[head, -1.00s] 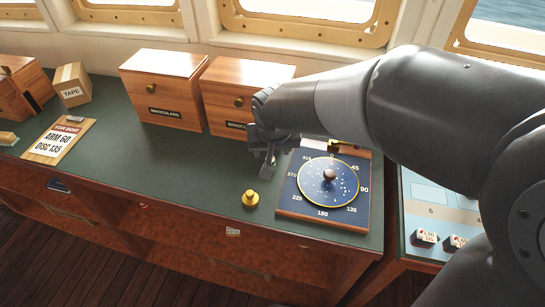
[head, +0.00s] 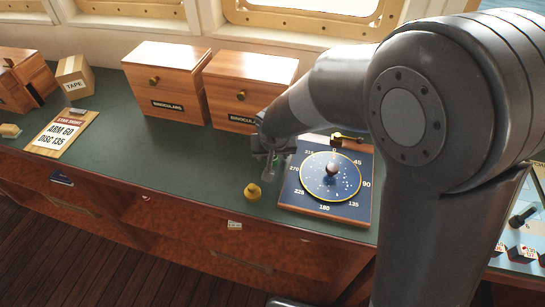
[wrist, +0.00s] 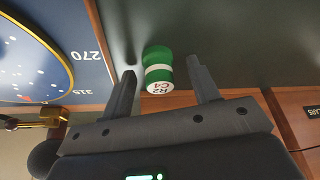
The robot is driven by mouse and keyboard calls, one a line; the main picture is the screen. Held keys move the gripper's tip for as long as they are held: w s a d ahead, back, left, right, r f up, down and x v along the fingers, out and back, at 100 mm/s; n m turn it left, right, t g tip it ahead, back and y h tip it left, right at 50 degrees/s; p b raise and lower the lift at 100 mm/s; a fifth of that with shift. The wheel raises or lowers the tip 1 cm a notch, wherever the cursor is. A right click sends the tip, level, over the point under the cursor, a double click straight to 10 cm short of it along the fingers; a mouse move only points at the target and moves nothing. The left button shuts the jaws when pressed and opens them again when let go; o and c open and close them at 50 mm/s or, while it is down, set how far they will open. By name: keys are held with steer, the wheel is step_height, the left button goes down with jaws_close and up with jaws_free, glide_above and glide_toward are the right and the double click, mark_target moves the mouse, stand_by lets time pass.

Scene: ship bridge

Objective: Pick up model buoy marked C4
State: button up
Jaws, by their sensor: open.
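The model buoy (wrist: 158,72) is a small cylinder with green and white bands. Its white end face shows printing that reads R2 over C4. In the wrist view it sits between the fingertips of my gripper (wrist: 160,85), apart from both fingers. My gripper is open, with a finger on either side of the buoy. In the head view my gripper (head: 271,165) is low over the green counter, left of the dial board, and a bit of green shows at its fingers. Most of the buoy is hidden there.
The blue dial board (head: 300,203) lies close on the right of my gripper. A binoculars box (head: 238,97) stands behind it. A small brass piece (head: 252,192) stands in front. The counter (head: 180,160) is clear to the left. My arm covers much of the right side.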

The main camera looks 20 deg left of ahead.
steer(key=shift+c, duration=0.6)
steer(key=c, duration=0.9)
steer(key=shift+c, duration=0.2)
